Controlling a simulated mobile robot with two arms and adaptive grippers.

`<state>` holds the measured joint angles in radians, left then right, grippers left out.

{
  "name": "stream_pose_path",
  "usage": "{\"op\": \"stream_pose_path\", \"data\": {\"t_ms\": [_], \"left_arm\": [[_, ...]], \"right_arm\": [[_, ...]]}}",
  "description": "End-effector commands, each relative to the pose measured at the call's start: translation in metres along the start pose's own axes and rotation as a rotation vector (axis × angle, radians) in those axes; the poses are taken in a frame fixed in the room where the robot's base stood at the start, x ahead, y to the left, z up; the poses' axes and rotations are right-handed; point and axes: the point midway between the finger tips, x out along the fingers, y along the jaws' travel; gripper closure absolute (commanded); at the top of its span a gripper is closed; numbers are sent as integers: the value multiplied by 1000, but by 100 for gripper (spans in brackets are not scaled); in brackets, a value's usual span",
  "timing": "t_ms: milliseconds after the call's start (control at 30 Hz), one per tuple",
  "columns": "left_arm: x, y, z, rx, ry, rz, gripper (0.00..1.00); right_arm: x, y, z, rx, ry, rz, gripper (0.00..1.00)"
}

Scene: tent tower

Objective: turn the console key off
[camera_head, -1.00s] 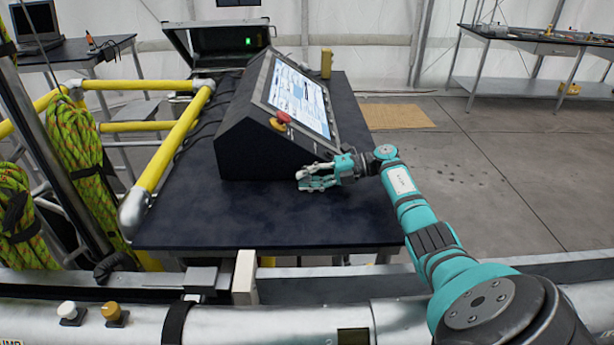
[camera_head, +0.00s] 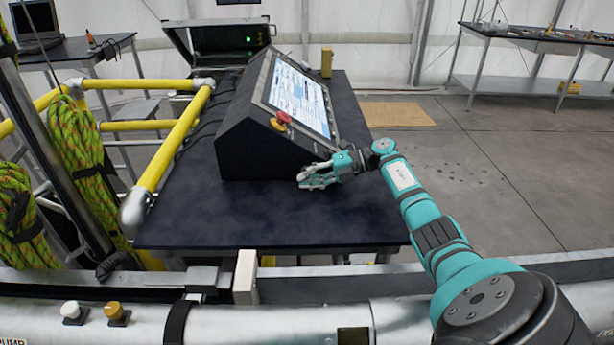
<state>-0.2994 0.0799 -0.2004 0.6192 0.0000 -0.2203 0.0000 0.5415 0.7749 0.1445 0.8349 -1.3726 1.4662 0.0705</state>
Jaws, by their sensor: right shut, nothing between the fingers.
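The console (camera_head: 250,150) is a black wedge-shaped box with a lit, tilted screen (camera_head: 297,98) on the dark table. A red knob on a yellow base (camera_head: 282,121) sits on its panel near the front corner. I cannot make out the key; the area by the lower right of the panel is partly covered by my right gripper. My right gripper (camera_head: 303,181) is shut and empty, low beside the console's front right corner, pointing left just above the table. I cannot tell whether it touches the console. My left gripper is not in view.
The table (camera_head: 240,225) is clear in front of the console. Yellow railings (camera_head: 172,145) and coiled green ropes (camera_head: 80,150) stand on the left. A small yellow object (camera_head: 327,62) stands behind the console. An open case (camera_head: 222,45) is at the back.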

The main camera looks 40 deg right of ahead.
Motion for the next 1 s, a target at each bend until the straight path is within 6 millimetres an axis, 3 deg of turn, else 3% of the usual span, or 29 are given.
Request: {"op": "stream_pose_path", "data": {"t_ms": [700,1000], "left_arm": [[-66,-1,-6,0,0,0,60],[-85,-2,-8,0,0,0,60]], "right_arm": [[-2,6,1,-4,-1,-644,100],[-1,5,1,-3,-2,-917,100]]}}
